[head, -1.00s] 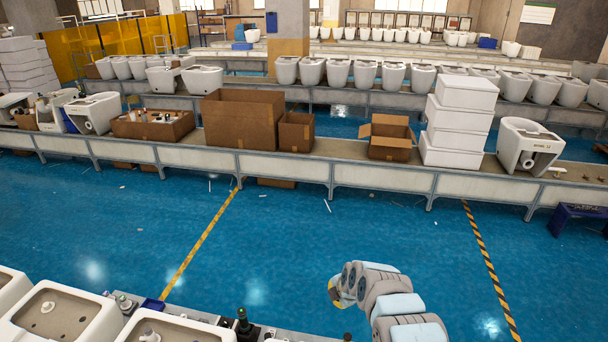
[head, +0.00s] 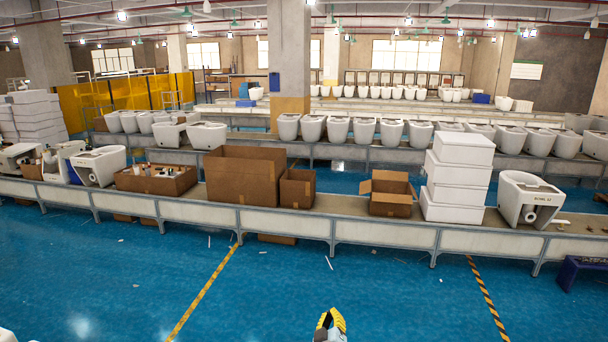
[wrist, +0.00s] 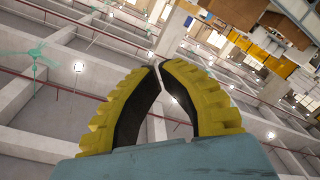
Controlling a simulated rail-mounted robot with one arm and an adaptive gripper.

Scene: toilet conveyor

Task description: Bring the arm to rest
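My gripper (head: 331,318) shows at the bottom middle of the head view, pointing up in front of the blue floor. In the wrist view its two yellow ridged fingers with black inner pads (wrist: 157,66) lean together. Their tips nearly meet, and nothing is held between them. The wrist view looks up past the fingers at the ceiling, tilted. Most of my arm is below the head view's lower edge.
A long conveyor (head: 385,236) crosses ahead, apart from my gripper. It bears brown cardboard boxes (head: 243,175), stacked white boxes (head: 457,182) and a white toilet (head: 527,200). A blue stand (head: 585,272) is at right.

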